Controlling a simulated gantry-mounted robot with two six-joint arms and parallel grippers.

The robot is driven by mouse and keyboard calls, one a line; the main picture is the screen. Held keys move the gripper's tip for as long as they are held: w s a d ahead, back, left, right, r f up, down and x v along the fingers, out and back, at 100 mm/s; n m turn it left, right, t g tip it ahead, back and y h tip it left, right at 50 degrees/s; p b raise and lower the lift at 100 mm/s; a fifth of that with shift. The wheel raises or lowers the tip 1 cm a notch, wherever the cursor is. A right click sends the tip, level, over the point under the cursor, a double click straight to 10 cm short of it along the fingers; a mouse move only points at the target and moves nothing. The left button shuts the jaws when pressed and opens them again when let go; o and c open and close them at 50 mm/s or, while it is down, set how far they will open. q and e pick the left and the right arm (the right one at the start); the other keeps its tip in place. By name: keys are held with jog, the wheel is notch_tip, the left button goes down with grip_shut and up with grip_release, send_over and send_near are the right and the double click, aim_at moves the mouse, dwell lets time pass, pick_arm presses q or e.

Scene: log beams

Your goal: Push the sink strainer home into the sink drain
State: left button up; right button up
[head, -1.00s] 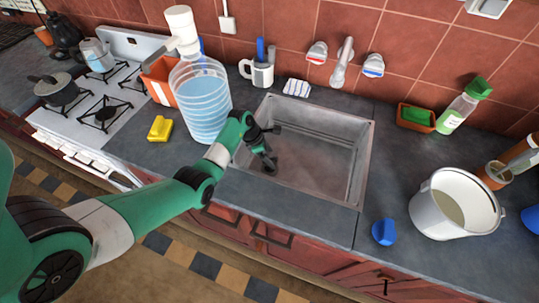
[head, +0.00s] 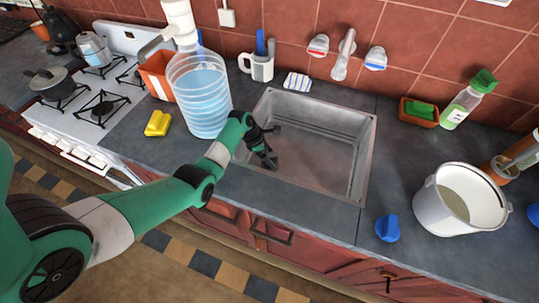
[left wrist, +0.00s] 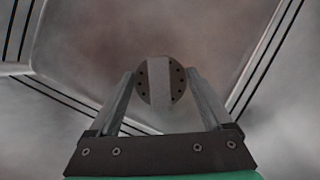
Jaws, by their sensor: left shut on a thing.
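The sink strainer (left wrist: 177,84) is a small round dark disc with holes and a pale bar across it, seen in the left wrist view. My left gripper (left wrist: 160,78) has one finger at each side of it and is shut on it. In the head view my left gripper (head: 271,164) points down inside the left part of the metal sink (head: 330,180). The strainer is too small or hidden to make out there. I cannot see the drain; the wrist view shows no clear gap or seat around the strainer. My right gripper is not in view.
A large water bottle (head: 203,100) stands close behind my left arm, near a yellow sponge (head: 158,123). Taps (head: 344,58) are on the wall behind the sink. A blue object (head: 387,228) and a white bucket (head: 455,200) stand to the right. The sink's right part is clear.

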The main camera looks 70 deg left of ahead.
pick_arm(q)
jog(key=shift+f+b, duration=0.7)
jog(key=shift+f, duration=0.35)
jog(key=shift+f, duration=0.25)
jog(key=o, duration=1.3)
jog(key=shift+c, duration=0.2)
jog(key=shift+r, duration=0.15)
notch_tip(320, 180, up, 10)
jog(key=p, duration=1)
jog(key=shift+p, duration=0.35)
